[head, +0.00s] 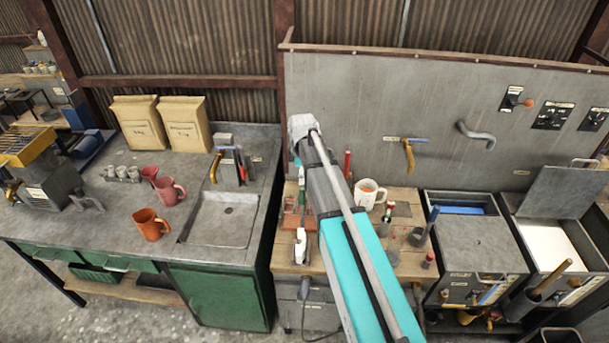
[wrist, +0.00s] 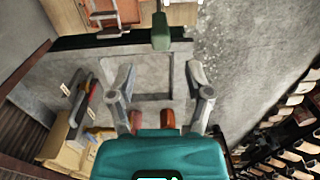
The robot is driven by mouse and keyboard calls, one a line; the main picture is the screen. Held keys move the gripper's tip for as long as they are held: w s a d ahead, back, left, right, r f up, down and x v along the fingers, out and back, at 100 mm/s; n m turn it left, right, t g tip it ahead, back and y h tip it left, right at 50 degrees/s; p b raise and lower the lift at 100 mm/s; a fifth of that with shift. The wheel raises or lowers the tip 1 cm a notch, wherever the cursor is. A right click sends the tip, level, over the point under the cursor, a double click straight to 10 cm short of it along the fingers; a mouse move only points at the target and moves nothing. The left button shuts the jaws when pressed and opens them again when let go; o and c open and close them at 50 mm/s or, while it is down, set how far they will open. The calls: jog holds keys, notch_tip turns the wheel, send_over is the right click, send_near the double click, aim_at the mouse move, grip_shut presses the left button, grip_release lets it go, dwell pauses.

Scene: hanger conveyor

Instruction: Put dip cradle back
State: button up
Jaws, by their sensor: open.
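My gripper (wrist: 160,68) is open and empty, its two fingers spread above the sink counter in the wrist view. In the head view my arm reaches up across the wooden bench, and the gripper's fingers are hidden. I cannot tell for sure which thing is the dip cradle. A rust-coloured frame (head: 292,220) on the left part of the wooden bench may be it; a rust-coloured piece also shows at the top of the wrist view (wrist: 103,8). The gripper is apart from it.
The sink (head: 222,219) lies left of the wooden bench (head: 405,264). An orange mug (head: 149,225) and a pink-red mug (head: 169,192) stand left of the sink. A white mug (head: 367,194) stands on the bench. Grey tanks (head: 470,245) stand at right.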

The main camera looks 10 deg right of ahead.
jog(key=shift+r+p, duration=1)
jog(key=shift+r, duration=0.35)
jog(key=shift+s+m, duration=0.3)
jog(key=shift+s, duration=0.2)
jog(key=s+m, duration=1.3)
jog(key=s, duration=0.7)
jog(key=shift+a+m, duration=0.4)
jog(key=shift+a, duration=0.05)
jog(key=shift+f, duration=0.15)
notch_tip(320, 180, down, 23)
jog(key=b, duration=2.3)
